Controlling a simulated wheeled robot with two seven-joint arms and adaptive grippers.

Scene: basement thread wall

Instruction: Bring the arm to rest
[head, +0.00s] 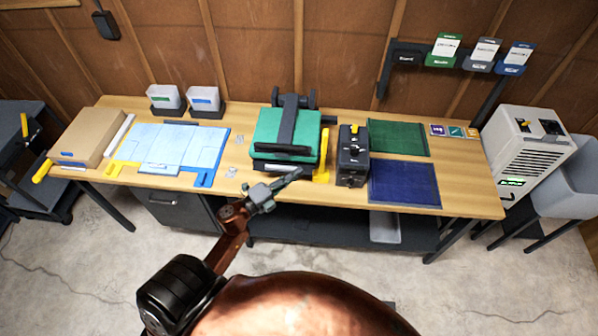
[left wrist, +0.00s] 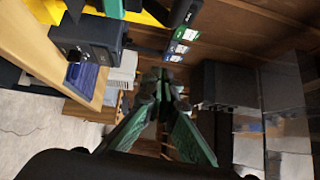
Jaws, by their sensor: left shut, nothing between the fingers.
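My left arm comes in from the lower left in the head view, and its gripper (head: 286,181) is over the front edge of the workbench (head: 465,197), just in front of the green press (head: 284,130). The gripper is shut and empty. In the left wrist view my left gripper (left wrist: 163,80) shows its green fingers meeting ahead, with nothing between them. I cannot tell from these views whether the gripper touches the bench. My right gripper is not in view.
A dark box with a yellow knob (head: 353,155), a green mat (head: 398,137) and a blue mat (head: 404,183) lie right of the press. Light blue sheets (head: 172,145) and a cardboard box (head: 92,138) lie left. A white machine (head: 525,150) stands right. The concrete floor in front is clear.

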